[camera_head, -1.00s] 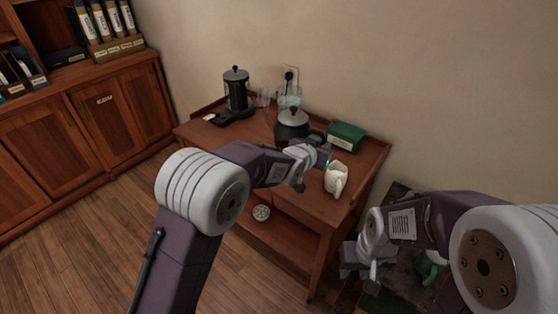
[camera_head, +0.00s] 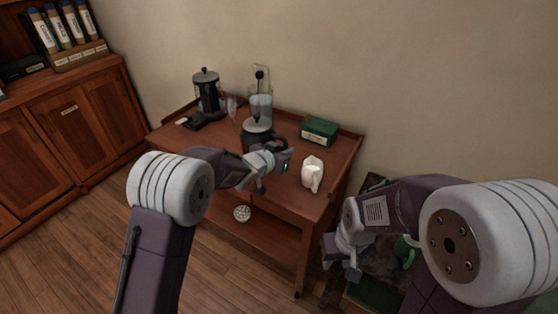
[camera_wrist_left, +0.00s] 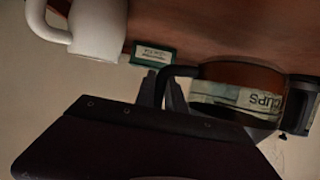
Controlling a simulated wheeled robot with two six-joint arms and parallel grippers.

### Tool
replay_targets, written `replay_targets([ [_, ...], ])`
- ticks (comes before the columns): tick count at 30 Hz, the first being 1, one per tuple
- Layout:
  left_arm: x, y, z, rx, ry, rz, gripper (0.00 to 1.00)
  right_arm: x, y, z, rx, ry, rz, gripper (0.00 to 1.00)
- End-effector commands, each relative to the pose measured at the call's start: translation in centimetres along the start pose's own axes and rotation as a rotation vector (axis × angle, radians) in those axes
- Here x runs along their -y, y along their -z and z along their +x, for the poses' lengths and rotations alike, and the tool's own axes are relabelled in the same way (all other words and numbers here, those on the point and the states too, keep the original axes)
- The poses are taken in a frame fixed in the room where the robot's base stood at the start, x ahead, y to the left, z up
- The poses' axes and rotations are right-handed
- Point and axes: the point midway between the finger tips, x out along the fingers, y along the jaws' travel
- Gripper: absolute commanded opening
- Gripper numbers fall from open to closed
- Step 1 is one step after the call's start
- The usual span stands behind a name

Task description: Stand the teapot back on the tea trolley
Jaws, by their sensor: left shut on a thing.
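The teapot (camera_head: 257,138), a dark, lidded pot with a see-through body, is upright over the back middle of the wooden tea trolley (camera_head: 180,143). I cannot tell whether its base touches the top. My left gripper (camera_head: 281,161) is at its near right side. In the left wrist view, my left gripper (camera_wrist_left: 163,92) is shut on the black handle of the teapot (camera_wrist_left: 235,75). The gripper partly hides the handle. My right gripper (camera_head: 340,255) hangs low, to the right of the trolley; its fingers are too unclear to tell their state.
On the trolley are a black press pot (camera_head: 207,95), a clear dispenser (camera_head: 261,103) behind the teapot, a green box (camera_head: 319,131) and a white jug (camera_head: 312,173). A pale round object (camera_head: 242,213) is on the lower shelf. A green object (camera_head: 405,250) is beyond my right gripper.

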Motion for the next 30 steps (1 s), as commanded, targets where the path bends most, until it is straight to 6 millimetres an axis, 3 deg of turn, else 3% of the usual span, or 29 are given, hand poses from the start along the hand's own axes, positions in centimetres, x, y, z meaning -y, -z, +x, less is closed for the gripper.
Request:
replay_targets([
  [3, 1.6, -0.6, 0.5, -0.007, 0.0, 0.003, 0.0, 0.0, 0.0, 0.1, 0.0, 0.0, 0.0, 0.36],
  [10, 1.9, -1.1, 0.7, -0.006, -0.001, 0.004, 0.0, 0.0, 0.0, 0.3, 0.0, 0.0, 0.0, 0.36],
  [17, 1.8, -4.6, 2.1, -0.004, -0.001, 0.003, 0.0, 0.0, -0.2, 2.0, 0.0, 0.0, 0.0, 0.36],
  [28, 1.8, -4.8, 2.3, -0.007, -0.001, 0.004, 0.0, 0.0, -0.2, 2.1, 0.0, 0.0, 0.0, 0.36],
  [29, 1.8, -5.1, 2.3, -0.001, 0.0, 0.001, 0.17, 0.0, -0.2, 2.1, 0.0, 0.0, 0.0, 0.36],
  [30, 1.8, -5.0, 2.3, -0.001, 0.0, 0.001, 0.28, 0.0, -0.2, 2.0, 0.0, 0.0, 0.0, 0.36],
])
